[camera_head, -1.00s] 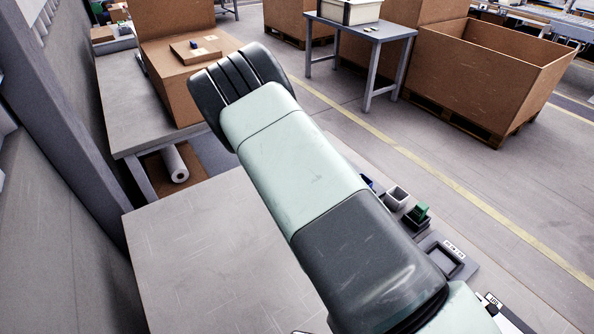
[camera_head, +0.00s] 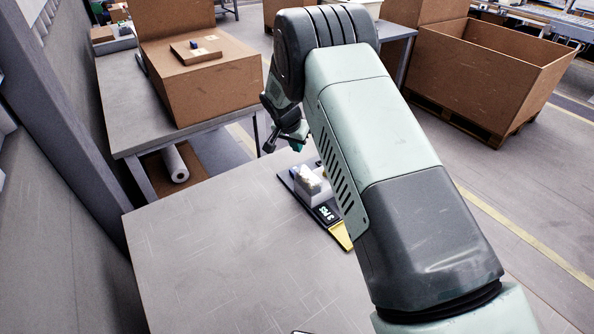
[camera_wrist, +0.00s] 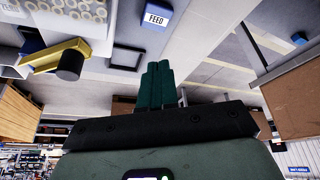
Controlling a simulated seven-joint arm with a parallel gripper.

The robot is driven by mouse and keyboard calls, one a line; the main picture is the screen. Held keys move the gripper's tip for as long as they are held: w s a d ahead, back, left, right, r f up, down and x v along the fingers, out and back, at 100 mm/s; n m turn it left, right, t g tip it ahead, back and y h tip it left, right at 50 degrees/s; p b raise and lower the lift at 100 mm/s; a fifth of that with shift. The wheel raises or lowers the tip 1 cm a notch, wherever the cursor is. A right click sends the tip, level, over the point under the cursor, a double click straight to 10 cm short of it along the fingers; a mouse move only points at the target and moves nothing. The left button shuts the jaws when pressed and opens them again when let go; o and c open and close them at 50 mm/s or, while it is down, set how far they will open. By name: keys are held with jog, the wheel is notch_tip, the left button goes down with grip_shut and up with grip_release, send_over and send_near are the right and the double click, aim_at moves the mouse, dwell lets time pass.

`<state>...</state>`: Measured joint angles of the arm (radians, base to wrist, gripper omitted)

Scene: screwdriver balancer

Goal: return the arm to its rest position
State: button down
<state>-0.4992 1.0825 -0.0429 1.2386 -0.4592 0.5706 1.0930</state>
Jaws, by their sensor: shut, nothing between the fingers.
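My gripper (camera_wrist: 157,84) shows in the wrist view with its green fingers together and nothing between them. In the head view my gripper (camera_head: 297,143) is small and partly hidden behind my arm, above the far edge of the grey table (camera_head: 220,245). It holds nothing and appears clear of the things below it. My arm crosses the head view from the lower right up to the top middle and hides much of the table's right side.
A dark tray with a yellow end (camera_head: 340,234) carries a pale box (camera_head: 308,180) near my arm. The wrist view shows a yellow bracket with a black cylinder (camera_wrist: 70,64) and a blue FEED sign (camera_wrist: 156,17). The table's left part is clear.

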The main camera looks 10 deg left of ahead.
jog(key=shift+f, duration=3.2)
jog(key=shift+f, duration=0.7)
notch_tip(320, 180, up, 7)
dwell(0.8)
jog(key=shift+r, duration=0.1)
notch_tip(320, 180, up, 6)
dwell(0.5)
dwell(0.5)
